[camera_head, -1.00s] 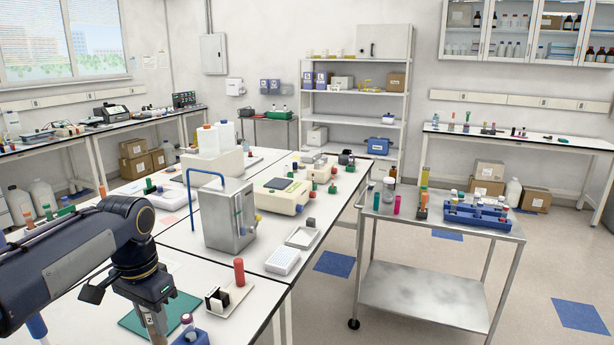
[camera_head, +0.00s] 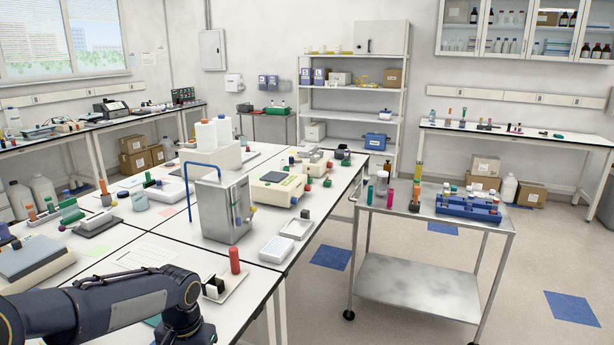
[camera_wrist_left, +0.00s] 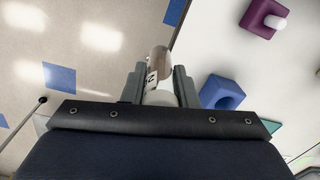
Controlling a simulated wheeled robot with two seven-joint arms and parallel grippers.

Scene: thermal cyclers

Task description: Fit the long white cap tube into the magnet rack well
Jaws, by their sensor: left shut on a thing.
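My left gripper (camera_wrist_left: 159,82) is in the left wrist view, its two grey fingers shut on a pale tube (camera_wrist_left: 157,62). A dark label mark shows on the tube, and a white part lies between the fingers. The tube is over the table's edge, with the floor to its left. A blue block (camera_wrist_left: 222,93) with a round, dark, empty-looking opening stands to the right of the gripper, apart from the tube. I cannot tell for sure that this block is the magnet rack. In the head view only my left arm shows; its gripper is out of the picture. My right gripper is not in view.
A purple block (camera_wrist_left: 258,20) with a white-topped piece stands on the white table. A teal mat (camera_wrist_left: 270,126) lies near the blue block. In the head view, a tray (camera_head: 232,287) and a red-capped tube (camera_head: 235,260) stand just beyond my arm.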

